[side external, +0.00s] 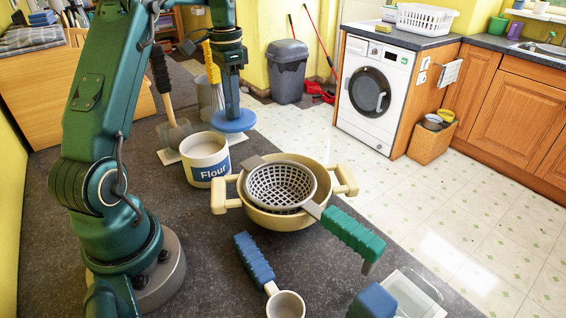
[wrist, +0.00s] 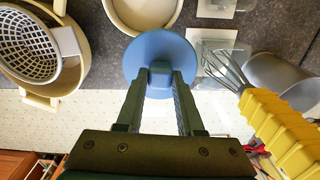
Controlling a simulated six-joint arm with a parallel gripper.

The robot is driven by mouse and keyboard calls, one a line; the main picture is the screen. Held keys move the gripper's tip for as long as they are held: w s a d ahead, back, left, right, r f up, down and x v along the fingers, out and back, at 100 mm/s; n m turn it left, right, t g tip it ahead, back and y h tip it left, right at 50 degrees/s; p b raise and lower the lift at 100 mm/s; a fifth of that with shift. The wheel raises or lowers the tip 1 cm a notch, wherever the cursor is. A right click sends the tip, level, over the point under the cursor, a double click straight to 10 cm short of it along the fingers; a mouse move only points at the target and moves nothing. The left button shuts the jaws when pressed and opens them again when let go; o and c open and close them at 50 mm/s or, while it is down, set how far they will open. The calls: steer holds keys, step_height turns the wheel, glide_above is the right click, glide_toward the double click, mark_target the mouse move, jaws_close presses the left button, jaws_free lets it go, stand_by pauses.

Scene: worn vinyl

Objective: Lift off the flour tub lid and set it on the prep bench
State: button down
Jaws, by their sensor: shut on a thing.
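My gripper (side external: 232,82) is shut on the blue round lid (side external: 234,122) by its central knob, and the lid looks about level. In the wrist view the lid (wrist: 145,55) lies between and beyond my fingers (wrist: 160,82). The white flour tub (side external: 205,165), with a blue "Flour" label, stands open on the dark speckled prep bench (side external: 205,265). The lid is beside the tub, clear of its mouth, near the bench's far edge. I cannot tell its exact height above the bench. The tub (wrist: 143,12) is partly cut off in the wrist view.
A beige two-handled pot (side external: 275,221) holds a grey sieve (side external: 280,187). A blue-handled scoop (side external: 286,304) lies in front. A whisk with a yellow handle (wrist: 285,135) is close to the lid on the right in the wrist view. Bare bench lies left of the pot.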

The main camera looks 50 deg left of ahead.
steer(key=shift+w+d+f, duration=0.1)
steer(key=shift+w+f, duration=0.5)
steer(key=shift+w, duration=0.2)
steer(key=shift+w+d+f, duration=0.1)
steer(key=shift+w+f, duration=0.45)
steer(key=shift+w, duration=0.3)
steer(key=shift+w+d+f, duration=0.1)
steer(key=shift+w+f, duration=0.5)
steer(key=shift+w, duration=0.2)
steer(key=shift+f, duration=0.1)
steer(key=shift+f, duration=2.3)
steer(key=shift+f, duration=0.6)
steer(key=shift+c, duration=2.3)
jaws_free()
steer(key=shift+r, duration=4)
